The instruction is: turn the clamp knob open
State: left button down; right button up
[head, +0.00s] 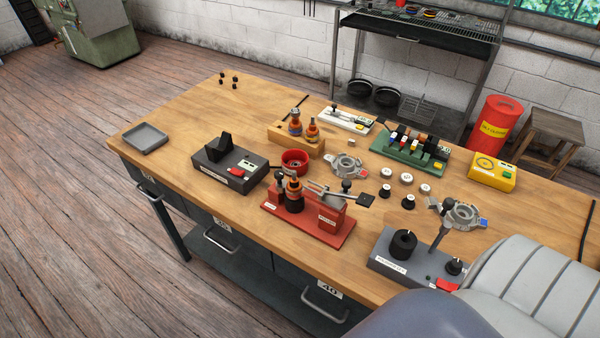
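A red fixture (335,222) stands near the middle of the workbench. It holds an upright dark and orange part (294,194) at its left end and a metal clamp arm at its top right. A small black knob (347,185) stands on this clamp, and a flat black handle end (366,200) sticks out to the right. A grey-blue station (398,266) at the front right also carries a black knob (454,265), beside a post with a metal housing (460,214). I cannot tell for sure which knob is the clamp knob, or its turn. Neither gripper is in view.
A dark grey box (230,172), a red bowl (295,158), a metal housing (346,167) and a green tray (410,153) surround the fixture. An empty grey tray (147,138) lies far left. Grey rounded shapes cover the lower right. The left benchtop is mostly clear.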

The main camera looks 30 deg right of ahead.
aim_at(279, 174)
jog(key=z, duration=1.1)
